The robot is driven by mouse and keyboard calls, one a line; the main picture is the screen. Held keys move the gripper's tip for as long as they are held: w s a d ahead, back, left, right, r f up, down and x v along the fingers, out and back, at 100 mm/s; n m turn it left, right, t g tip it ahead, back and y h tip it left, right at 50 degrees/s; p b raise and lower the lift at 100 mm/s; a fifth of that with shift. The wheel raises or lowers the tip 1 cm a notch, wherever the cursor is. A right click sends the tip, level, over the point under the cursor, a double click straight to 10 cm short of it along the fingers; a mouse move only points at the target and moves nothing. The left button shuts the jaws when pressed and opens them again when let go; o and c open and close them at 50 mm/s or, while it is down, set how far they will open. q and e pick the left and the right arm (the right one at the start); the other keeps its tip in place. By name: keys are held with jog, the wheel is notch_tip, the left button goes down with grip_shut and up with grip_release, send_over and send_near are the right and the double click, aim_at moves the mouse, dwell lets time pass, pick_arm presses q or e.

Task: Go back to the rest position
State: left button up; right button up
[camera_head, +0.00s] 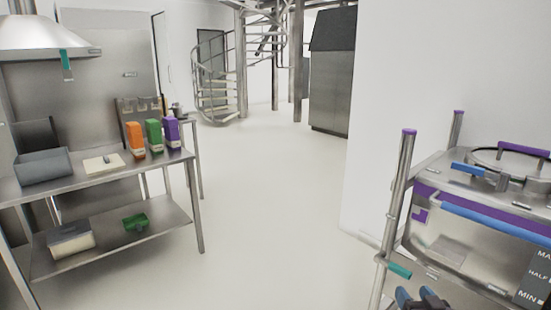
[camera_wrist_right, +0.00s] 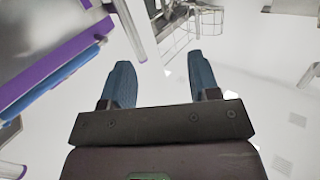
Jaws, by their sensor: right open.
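My right gripper (camera_head: 423,298) shows at the bottom edge of the head view, low in front of the metal cart. In the right wrist view its two blue fingers (camera_wrist_right: 162,85) stand wide apart with nothing between them. The metal bin (camera_head: 470,248) sits in the cart at the right, with purple and blue edging and a lid (camera_head: 505,160) with a purple handle. The right gripper is apart from the bin, to its lower left in the head view. The bin's purple edge (camera_wrist_right: 62,58) also shows at the left of the wrist view. My left gripper is not in view.
A steel table (camera_head: 100,180) at the left holds orange (camera_head: 136,140), green (camera_head: 154,136) and purple (camera_head: 171,131) cartons. A green item (camera_head: 135,222) and a box (camera_head: 71,241) lie on its lower shelf. The floor (camera_head: 270,190) between table and cart is clear.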

jog(key=s+a+f+g, duration=0.1)
jog(key=s+f, duration=0.3)
jog(key=s, duration=0.6)
jog(key=s+a+f+n+g+p, duration=0.1)
jog(key=s+f, duration=0.4)
jog(key=s, duration=0.5)
jog(key=s+a+f+g, duration=0.3)
jog(key=s+f+g, duration=0.1)
jog(key=s, duration=0.6)
jog(key=shift+s+a+f+n+p, duration=0.2)
jog(key=shift+s+f+n+p, duration=0.15)
jog(key=shift+f, duration=0.25)
